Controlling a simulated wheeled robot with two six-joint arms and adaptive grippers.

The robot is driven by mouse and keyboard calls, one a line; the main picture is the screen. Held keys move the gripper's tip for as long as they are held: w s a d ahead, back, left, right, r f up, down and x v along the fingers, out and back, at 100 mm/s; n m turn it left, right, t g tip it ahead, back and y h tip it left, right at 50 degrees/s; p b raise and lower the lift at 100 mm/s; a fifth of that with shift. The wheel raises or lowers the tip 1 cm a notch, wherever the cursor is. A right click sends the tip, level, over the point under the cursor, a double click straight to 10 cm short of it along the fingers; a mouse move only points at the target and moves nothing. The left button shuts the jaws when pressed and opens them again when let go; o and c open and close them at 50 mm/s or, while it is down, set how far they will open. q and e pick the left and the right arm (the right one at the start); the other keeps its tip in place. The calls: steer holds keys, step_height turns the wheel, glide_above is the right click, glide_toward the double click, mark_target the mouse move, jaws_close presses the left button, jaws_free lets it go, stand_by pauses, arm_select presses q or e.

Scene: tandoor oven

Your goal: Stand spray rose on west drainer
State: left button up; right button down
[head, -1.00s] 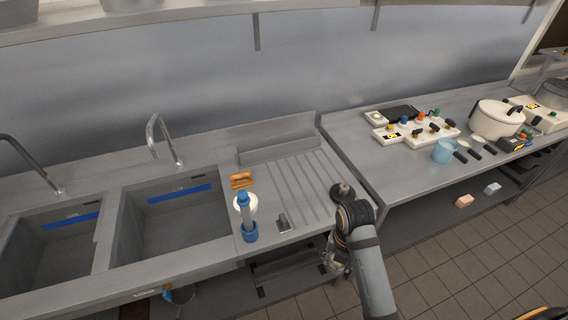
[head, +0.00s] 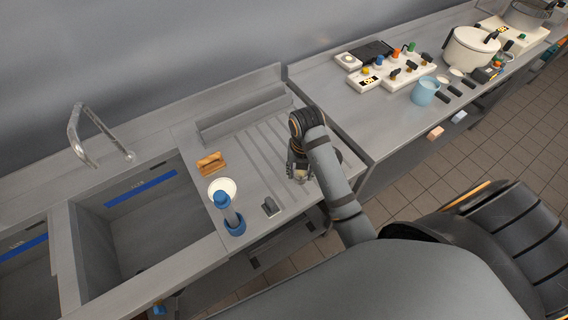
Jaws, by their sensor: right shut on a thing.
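The ridged steel drainer (head: 262,150) lies right of the sinks; it is the only drainer in view. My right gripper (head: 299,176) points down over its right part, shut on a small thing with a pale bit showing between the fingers. I take this for the spray rose, but the fingers and arm hide most of it. I cannot tell whether it touches the drainer. My left gripper is out of view.
On the drainer's left side are a wooden-backed brush (head: 211,163), a white round piece (head: 222,186), a blue-ended upright tool (head: 234,222) and a small dark block (head: 270,207). A sink (head: 140,225) lies left. The right counter (head: 375,115) holds switch boxes, a jug (head: 425,92) and a pot (head: 470,47).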

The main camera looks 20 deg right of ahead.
steer(key=w+f, duration=0.1)
steer(key=w, duration=0.1)
steer(key=w+f+b, duration=0.1)
steer(key=w+f, duration=0.1)
steer(key=w+f+b, duration=0.1)
steer(key=w, duration=0.1)
steer(key=shift+d+f, duration=0.25)
steer(key=shift+d, duration=0.15)
steer(key=shift+w+d+f+p, duration=0.15)
steer(key=shift+w+f+p, duration=0.45)
steer(key=shift+w+f, duration=0.4)
steer(key=shift+w, duration=0.1)
steer(key=shift+w+d+f, duration=0.1)
steer(key=shift+w+f, duration=0.15)
steer(key=shift+f, duration=0.6)
step_height(320, 180, down, 2)
steer(key=shift+w+f+p, duration=0.15)
steer(key=shift+f+p, duration=0.05)
steer(key=shift+p, duration=0.15)
steer(key=shift+f, duration=0.15)
steer(key=c, duration=0.7)
jaws_free()
steer(key=shift+f, duration=0.1)
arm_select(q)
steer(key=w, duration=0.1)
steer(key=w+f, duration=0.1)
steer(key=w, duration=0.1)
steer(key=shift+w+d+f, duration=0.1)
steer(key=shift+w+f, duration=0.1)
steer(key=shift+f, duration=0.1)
